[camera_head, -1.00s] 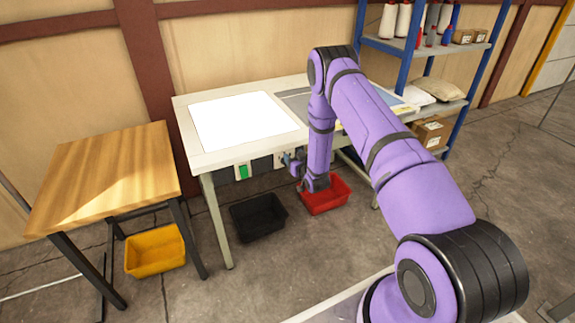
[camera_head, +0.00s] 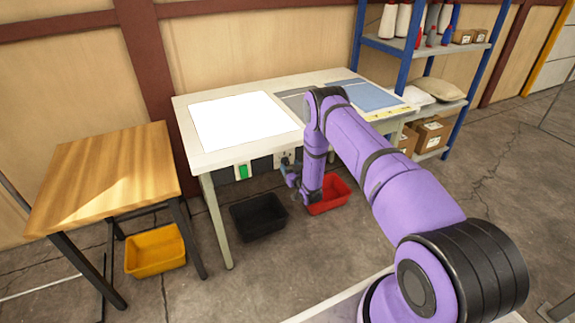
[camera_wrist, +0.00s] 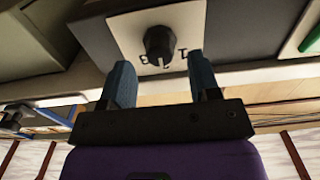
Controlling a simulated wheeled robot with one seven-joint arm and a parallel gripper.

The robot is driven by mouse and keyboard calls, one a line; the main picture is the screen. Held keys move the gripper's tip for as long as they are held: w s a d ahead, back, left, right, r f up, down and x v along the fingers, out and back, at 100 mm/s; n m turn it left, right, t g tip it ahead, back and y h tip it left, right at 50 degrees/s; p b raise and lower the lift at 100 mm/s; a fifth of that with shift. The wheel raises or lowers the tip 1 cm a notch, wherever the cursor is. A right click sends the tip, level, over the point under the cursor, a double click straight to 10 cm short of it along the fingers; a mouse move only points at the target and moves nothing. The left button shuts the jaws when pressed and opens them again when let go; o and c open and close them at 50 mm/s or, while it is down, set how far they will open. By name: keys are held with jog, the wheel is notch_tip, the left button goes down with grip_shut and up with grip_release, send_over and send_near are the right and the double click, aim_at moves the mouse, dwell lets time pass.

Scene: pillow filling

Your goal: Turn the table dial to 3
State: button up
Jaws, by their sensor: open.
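The dial is a black knob (camera_wrist: 158,42) on a white plate (camera_wrist: 193,20) in the wrist view. The plate is on a grey box under the front of the white-topped table (camera_head: 183,123). Numerals on the plate appear upside down; a 1 shows beside the right finger, others are hard to read, and the dial's setting cannot be told. My gripper (camera_wrist: 161,68) is open, its two blue fingers pointing at the dial, one to each side in the picture. The knob looks just beyond the fingertips; contact cannot be told. In the head view my gripper (camera_head: 290,172) is at the table's front.
A green switch (camera_head: 243,171) is left of the dial under the table edge. Black (camera_head: 258,217) and red (camera_head: 330,196) bins stand on the floor below. A wooden table (camera_head: 105,175) with a yellow bin (camera_head: 155,252) is at left. A blue shelf (camera_head: 425,50) stands at right.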

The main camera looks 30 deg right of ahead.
jog(key=shift+w, duration=1.4)
jog(key=c, duration=0.9)
jog(key=m, duration=0.4)
jog(key=shift+d+m, duration=0.15)
jog(key=shift+m, duration=2.85)
